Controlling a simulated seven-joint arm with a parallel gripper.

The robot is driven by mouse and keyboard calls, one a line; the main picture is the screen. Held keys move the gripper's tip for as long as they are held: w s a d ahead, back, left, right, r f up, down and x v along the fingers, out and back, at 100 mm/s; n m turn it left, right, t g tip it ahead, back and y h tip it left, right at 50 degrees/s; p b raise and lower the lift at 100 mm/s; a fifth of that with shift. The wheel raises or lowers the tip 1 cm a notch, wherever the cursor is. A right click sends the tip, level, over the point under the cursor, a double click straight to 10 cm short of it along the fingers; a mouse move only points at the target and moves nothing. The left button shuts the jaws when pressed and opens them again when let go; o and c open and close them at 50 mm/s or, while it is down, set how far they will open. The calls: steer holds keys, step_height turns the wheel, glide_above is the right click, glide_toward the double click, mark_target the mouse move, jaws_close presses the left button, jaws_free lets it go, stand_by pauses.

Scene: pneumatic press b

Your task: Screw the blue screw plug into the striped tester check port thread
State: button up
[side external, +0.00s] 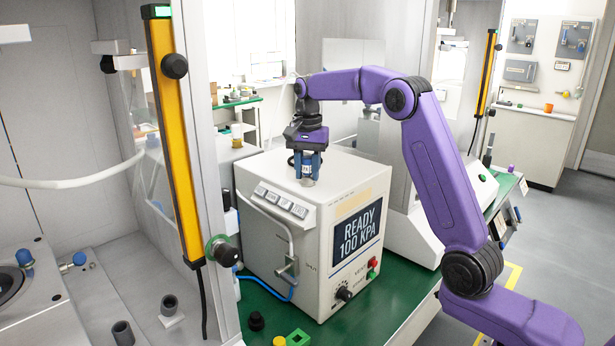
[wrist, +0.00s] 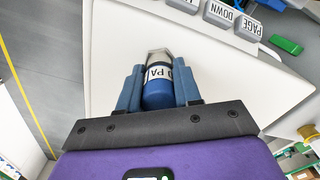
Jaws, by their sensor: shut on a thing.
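My gripper (side external: 308,170) points down over the top of the white tester (side external: 262,228), whose screen reads READY 100 KPA. In the wrist view my gripper (wrist: 158,76) is shut on a blue cylinder (wrist: 157,97), which I take to be the blue screw plug. It has a white band lettered PA and a silver end (wrist: 157,56) pointing away from the palm. In the side view the silver end is low over the tester's top; I cannot tell whether it touches. No striped port or thread shows clearly; the fingers and plug may hide it.
Sloped keys (side external: 281,200), marked PAGE and DOWN in the wrist view, line the tester's front-left edge. A grey hose and handle (side external: 288,265) are on its front. A yellow-black post (side external: 175,130) stands to the left.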

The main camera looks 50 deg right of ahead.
steer(key=o, duration=0.6)
steer(key=shift+o, duration=0.2)
steer(key=shift+n, duration=0.9)
steer(key=shift+n, duration=0.8)
steer(key=shift+n, duration=0.9)
